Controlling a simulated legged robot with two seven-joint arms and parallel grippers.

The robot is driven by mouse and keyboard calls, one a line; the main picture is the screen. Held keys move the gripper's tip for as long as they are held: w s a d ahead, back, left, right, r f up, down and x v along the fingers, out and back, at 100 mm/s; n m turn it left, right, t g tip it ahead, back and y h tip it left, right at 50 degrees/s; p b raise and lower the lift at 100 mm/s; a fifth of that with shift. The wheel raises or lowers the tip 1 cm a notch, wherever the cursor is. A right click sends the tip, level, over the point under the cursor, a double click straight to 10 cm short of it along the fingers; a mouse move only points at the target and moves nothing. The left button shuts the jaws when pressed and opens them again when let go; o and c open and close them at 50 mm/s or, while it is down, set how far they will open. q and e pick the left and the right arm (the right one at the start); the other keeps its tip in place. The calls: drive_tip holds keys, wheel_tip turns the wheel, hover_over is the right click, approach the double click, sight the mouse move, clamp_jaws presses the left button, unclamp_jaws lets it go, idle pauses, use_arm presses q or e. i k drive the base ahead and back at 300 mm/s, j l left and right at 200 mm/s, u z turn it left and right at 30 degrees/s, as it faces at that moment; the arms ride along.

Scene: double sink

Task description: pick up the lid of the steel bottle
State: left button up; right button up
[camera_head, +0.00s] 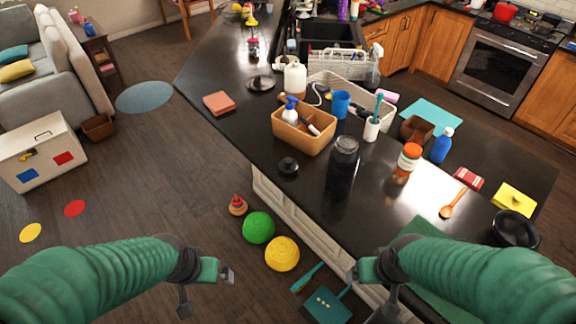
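The steel bottle (343,166) stands upright and uncapped on the dark counter, with a dark body and a shiny grey top. A small black lid (288,167) with a raised knob lies on the counter just left of the bottle, near the counter's edge. My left gripper (207,288) is open and empty, over the floor to the lower left of the lid. My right gripper (369,292) is open and empty, below the bottle in the picture and well apart from it. Neither gripper touches anything.
A tan caddy (301,138) with a spray bottle stands just behind the lid. A black bowl (515,229) sits at the right. The counter left of the lid is bare.

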sight(289, 167)
drive_tip(key=i+j+z, duration=0.1)
drive_tip(key=i+j, duration=0.15)
drive_tip(key=i+j+z, duration=0.1)
drive_tip(key=i+j, duration=0.15)
drive_tip(key=j, duration=0.15)
drive_tip(key=i+j+z, duration=0.2)
drive_tip(key=i+j, duration=0.2)
drive_tip(key=j, duration=0.3)
drive_tip(key=i+j+z, duration=0.1)
drive_tip(key=j, duration=0.25)
drive_tip(key=i+j+z, duration=0.1)
drive_tip(key=i+j, duration=0.2)
drive_tip(key=j, duration=0.1)
